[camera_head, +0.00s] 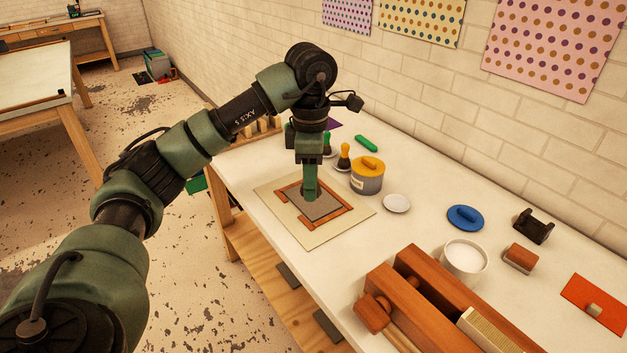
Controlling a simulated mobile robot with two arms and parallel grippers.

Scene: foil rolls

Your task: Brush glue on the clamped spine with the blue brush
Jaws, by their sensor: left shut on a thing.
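A wooden press (400,310) lies at the front right of the white table, with a pale book block (495,330) between its beams. The block's spine is not clear to me. A white pot (464,262) with pale contents stands behind the press. I cannot make out a blue brush. My left gripper (310,196) points down over a grey panel (322,207) with brown edging. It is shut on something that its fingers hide. I cannot tell whether it touches the panel. My right gripper is out of view.
The panel lies on a beige board (275,202). Behind stand a yellow-lidded grey tin (367,181), a white dish (396,203) and a blue lid (465,218). A black holder (534,226), a brown block (519,258) and an orange sheet (597,302) are at right.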

